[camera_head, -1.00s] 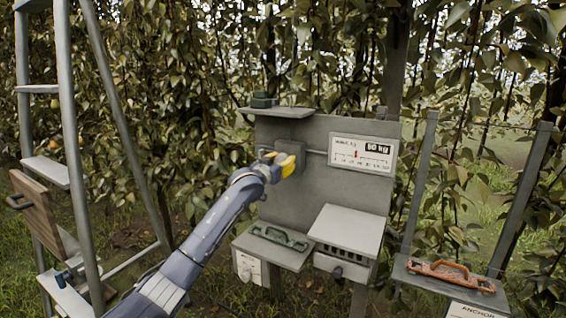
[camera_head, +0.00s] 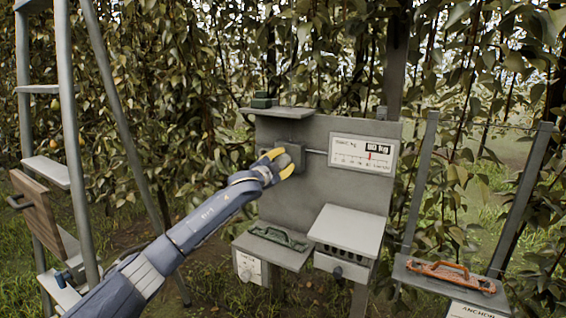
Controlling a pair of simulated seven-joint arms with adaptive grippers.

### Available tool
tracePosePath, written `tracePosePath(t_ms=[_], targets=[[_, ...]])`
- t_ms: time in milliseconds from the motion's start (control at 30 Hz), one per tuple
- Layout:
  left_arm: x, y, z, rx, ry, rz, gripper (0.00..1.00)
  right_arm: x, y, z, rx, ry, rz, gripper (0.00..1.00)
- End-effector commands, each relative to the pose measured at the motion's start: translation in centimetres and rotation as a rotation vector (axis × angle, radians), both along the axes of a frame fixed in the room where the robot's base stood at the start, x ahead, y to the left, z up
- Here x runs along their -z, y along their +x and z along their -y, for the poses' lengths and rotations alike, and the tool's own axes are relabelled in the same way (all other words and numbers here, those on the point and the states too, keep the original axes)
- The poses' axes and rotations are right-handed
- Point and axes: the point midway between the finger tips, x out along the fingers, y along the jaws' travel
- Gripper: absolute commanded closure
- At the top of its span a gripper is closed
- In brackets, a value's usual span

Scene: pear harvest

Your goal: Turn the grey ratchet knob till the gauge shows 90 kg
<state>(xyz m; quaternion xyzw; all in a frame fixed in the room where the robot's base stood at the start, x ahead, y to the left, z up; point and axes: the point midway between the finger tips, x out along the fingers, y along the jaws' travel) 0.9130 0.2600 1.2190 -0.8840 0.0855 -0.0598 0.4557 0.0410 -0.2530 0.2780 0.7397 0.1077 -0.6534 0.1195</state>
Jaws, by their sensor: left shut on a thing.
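The grey ratchet knob (camera_head: 283,160) sits at the front of a grey box on the upright grey board (camera_head: 270,190). My left gripper (camera_head: 279,163), with yellow fingertips, is shut on the knob, one fingertip above it and one below. The fingers and wrist hide much of the knob. The gauge (camera_head: 363,155) is a white plate on the right of the board. Its red pointer stands right of the middle of the scale, and its small dark readout seems to show 80 kg. My right gripper is not in view.
A small shelf (camera_head: 300,113) juts out above the knob. Below are a tray with a green handled tool (camera_head: 278,238) and a white-topped box (camera_head: 348,229). An orange handled tool (camera_head: 450,276) lies on a shelf at right. A ladder (camera_head: 72,150) stands at left.

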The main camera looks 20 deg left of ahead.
Motion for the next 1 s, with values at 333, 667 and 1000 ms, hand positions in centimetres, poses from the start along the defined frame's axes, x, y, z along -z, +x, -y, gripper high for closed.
tracePosePath(t_ms=[333,667,1000], targets=[[0.07,0.01,-0.06,-0.001,0.186,0.040,0.89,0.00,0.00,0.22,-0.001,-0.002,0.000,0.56],[0.09,0.02,-0.08,-0.001,0.248,0.052,0.89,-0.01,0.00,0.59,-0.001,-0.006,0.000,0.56],[0.09,0.02,-0.09,-0.001,0.250,0.053,0.89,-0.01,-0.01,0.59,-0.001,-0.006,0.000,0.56]])
